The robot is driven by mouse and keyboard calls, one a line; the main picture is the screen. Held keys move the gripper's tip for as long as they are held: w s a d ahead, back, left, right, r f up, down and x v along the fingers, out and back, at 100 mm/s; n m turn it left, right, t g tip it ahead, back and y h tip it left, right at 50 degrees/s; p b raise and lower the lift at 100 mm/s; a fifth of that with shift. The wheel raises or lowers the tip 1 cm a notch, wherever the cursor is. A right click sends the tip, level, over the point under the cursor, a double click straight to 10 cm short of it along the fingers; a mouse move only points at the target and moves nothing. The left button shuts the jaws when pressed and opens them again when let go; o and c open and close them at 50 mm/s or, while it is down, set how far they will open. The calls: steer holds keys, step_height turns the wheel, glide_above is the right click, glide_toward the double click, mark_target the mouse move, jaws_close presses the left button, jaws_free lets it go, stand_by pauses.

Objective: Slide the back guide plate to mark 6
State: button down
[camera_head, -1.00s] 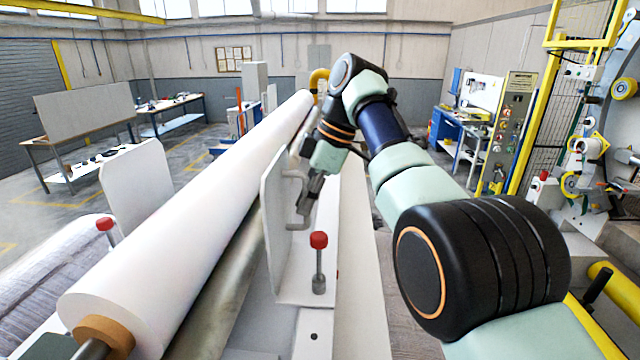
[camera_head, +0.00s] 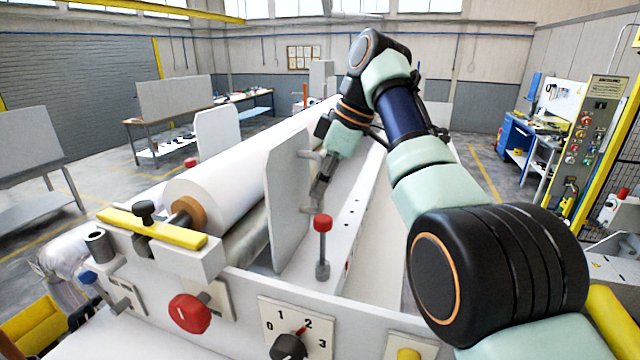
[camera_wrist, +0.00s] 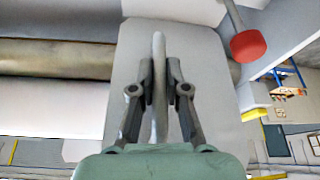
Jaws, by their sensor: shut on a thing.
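The grey-white guide plate (camera_head: 287,200) stands upright on the rail to the right of the white roll. A foot with a red-knobbed pin (camera_head: 323,223) is at its near side; the knob also shows in the wrist view (camera_wrist: 248,45). My gripper (camera_head: 314,192) is at the plate's right face. In the wrist view my gripper (camera_wrist: 160,88) is shut on the plate's grey bar handle (camera_wrist: 159,45), with one finger on each side. A second upright plate (camera_head: 217,138) stands left of the roll. I cannot read any position marks along the rail.
The white roll (camera_head: 225,195) lies along the plate's left. The rail (camera_head: 343,240) has several small holes and runs away from me. The front panel carries a numbered dial (camera_head: 290,345), a red knob (camera_head: 190,313) and a yellow clamp bar (camera_head: 150,227).

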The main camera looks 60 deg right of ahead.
steer(key=shift+a+r, duration=0.15)
steer(key=c, duration=1.2)
jaws_free()
steer(key=shift+a, duration=0.1)
